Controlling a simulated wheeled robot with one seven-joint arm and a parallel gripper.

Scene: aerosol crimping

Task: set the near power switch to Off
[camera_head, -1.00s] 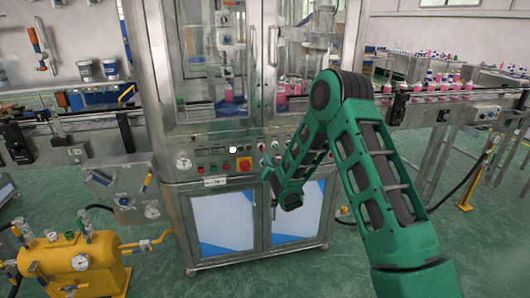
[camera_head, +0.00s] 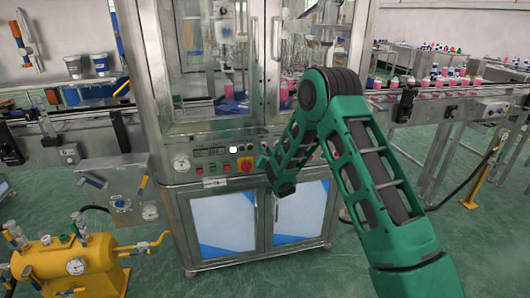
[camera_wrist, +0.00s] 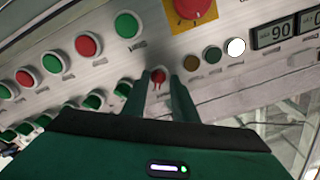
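The control panel (camera_head: 215,160) on the front of the machine carries the switches. In the wrist view, a small red switch (camera_wrist: 158,76) shows between the tips of my gripper (camera_wrist: 161,80). The fingers stand apart, one on each side of it; I cannot tell whether they touch it. Its label and setting are not readable. In the head view, my gripper (camera_head: 268,168) is at the panel's right part, and my arm hides the switches behind it.
A red emergency stop on a yellow plate (camera_wrist: 190,12) is close by in the wrist view, with a lit white button (camera_wrist: 236,47) and displays (camera_wrist: 278,32) to its right. Green and red buttons (camera_wrist: 88,45) lie left. A yellow tank (camera_head: 70,262) stands at left.

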